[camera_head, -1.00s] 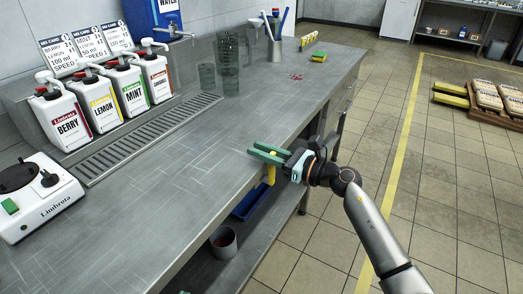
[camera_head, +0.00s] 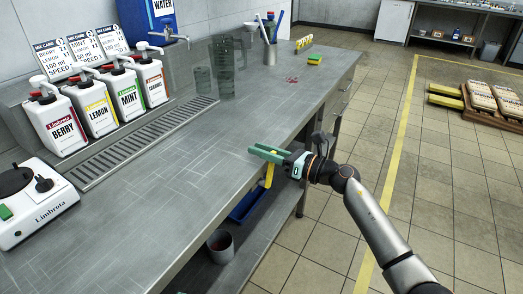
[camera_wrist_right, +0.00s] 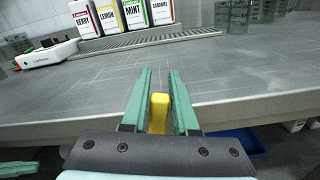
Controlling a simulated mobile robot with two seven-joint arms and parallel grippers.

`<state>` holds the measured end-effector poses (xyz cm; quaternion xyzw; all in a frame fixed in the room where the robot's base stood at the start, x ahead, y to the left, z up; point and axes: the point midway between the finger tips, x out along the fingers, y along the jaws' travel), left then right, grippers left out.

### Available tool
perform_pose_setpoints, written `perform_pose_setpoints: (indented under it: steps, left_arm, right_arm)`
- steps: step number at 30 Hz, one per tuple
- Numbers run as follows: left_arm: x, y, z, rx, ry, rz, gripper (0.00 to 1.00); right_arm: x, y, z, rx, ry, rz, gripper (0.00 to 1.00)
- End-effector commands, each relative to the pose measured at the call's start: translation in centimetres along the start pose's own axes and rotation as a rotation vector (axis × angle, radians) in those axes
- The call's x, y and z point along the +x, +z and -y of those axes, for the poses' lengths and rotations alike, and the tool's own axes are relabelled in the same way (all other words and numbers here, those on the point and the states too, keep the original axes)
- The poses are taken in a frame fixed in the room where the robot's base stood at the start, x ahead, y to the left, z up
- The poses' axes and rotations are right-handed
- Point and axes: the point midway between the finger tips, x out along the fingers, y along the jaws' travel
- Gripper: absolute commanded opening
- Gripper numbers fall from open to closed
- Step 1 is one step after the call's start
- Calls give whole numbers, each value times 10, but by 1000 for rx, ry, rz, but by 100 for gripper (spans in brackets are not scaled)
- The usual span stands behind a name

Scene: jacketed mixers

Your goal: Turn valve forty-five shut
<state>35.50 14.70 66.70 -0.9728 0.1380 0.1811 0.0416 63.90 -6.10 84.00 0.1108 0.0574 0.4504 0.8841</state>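My right gripper (camera_head: 266,153) is at the bench's front edge, its two green fingers pointing left. In the right wrist view the fingers (camera_wrist_right: 159,85) stand apart, with an upright yellow piece (camera_wrist_right: 158,112) between them. In the head view this yellow piece (camera_head: 269,176) hangs below the fingers, tilted a little. I cannot tell whether the fingers press on it, or whether it is a valve handle. No number forty-five is readable. Green finger-like pieces (camera_wrist_right: 17,168) at the lower left of the wrist view look like my left gripper; their opening is unclear.
The steel bench (camera_head: 150,220) carries a white mixer base (camera_head: 33,205), several syrup bottles (camera_head: 100,107), a drain grate (camera_head: 140,142) and clear cups (camera_head: 223,65). A blue tray (camera_head: 247,206) and a grey cup (camera_head: 220,244) are on the lower shelf.

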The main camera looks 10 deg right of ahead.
Motion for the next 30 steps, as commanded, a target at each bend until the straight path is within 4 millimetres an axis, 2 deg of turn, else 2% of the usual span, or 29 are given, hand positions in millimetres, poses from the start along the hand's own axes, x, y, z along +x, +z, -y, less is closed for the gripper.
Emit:
perform_pose_setpoints:
  steps: [1,6,14,17,20,21,24,30]
  left_arm:
    - [0,0,0,0,0,-1,0]
    - [0,0,0,0,0,1,0]
    - [0,0,0,0,0,3,0]
    - [0,1,0,-3,1,12,0]
    - [-1,8,-1,-11,4,44,0]
    - [-1,20,-2,-18,7,82,0]
    - [-4,35,-5,-29,12,133,0]
    - [-5,42,-7,-38,14,158,0]
  right_arm:
    - [0,0,0,0,0,0,35]
    - [0,0,0,-1,0,1,52]
    - [-1,1,0,-2,0,1,52]
    - [-8,1,1,-2,-2,1,52]
    - [-24,1,1,-3,-3,-2,52]
    - [-32,0,1,-2,-3,-3,52]
    - [-55,0,0,-4,-3,-4,52]
    - [-96,-1,1,-2,-2,-2,52]
